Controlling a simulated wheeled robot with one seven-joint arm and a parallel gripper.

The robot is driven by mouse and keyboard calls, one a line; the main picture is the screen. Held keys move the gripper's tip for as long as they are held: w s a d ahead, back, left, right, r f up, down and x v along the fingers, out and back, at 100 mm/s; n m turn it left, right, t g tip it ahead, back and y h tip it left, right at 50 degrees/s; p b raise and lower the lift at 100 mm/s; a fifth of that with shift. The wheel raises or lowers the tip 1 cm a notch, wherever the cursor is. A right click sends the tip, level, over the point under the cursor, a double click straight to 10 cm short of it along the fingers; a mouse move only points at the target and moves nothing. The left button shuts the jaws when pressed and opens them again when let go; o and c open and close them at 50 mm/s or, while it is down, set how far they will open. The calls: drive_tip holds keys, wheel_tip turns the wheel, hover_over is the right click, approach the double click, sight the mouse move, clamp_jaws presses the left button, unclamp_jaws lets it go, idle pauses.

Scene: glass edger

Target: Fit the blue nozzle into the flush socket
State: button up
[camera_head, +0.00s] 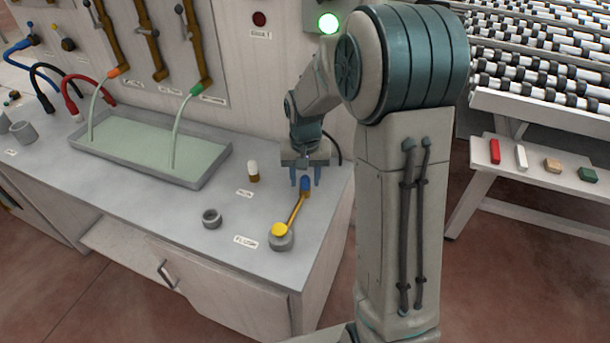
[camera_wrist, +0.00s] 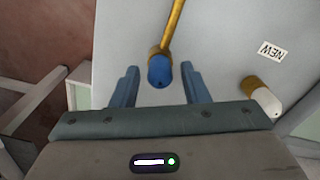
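The blue nozzle (camera_head: 305,184) has a brass collar and sits at the end of a thin brass arm (camera_head: 296,208). This arm runs from a yellow-topped grey round base (camera_head: 282,240) on the bench. My gripper (camera_head: 305,178) is over the nozzle, fingers pointing down. In the wrist view the nozzle (camera_wrist: 160,72) lies between the blue fingertips (camera_wrist: 161,85), with a visible gap on each side; the fingers are open. An empty grey ring socket (camera_head: 212,218) stands left of the base. A label (camera_head: 246,242), apparently reading FLUSH, lies between ring and base; I cannot tell which it names.
A white-tipped brass nozzle (camera_head: 253,171) stands by the NEW label (camera_head: 245,194); it also shows in the wrist view (camera_wrist: 266,101). A shallow coolant tray (camera_head: 150,145) lies behind left. The bench's right edge is near my gripper. A side bench (camera_head: 545,190) holds small blocks.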

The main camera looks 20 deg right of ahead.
drive_tip(key=shift+r, duration=0.15)
wheel_tip(320, 180, up, 14)
drive_tip(key=shift+f, duration=0.2)
idle(0.4)
idle(0.4)
drive_tip(key=s+f+n+t, duration=0.2)
drive_tip(key=s+t, duration=0.1)
drive_tip(key=s, duration=1.8)
drive_tip(key=shift+n, duration=0.3)
drive_tip(key=shift+f, duration=0.1)
drive_tip(key=shift+c, duration=0.2)
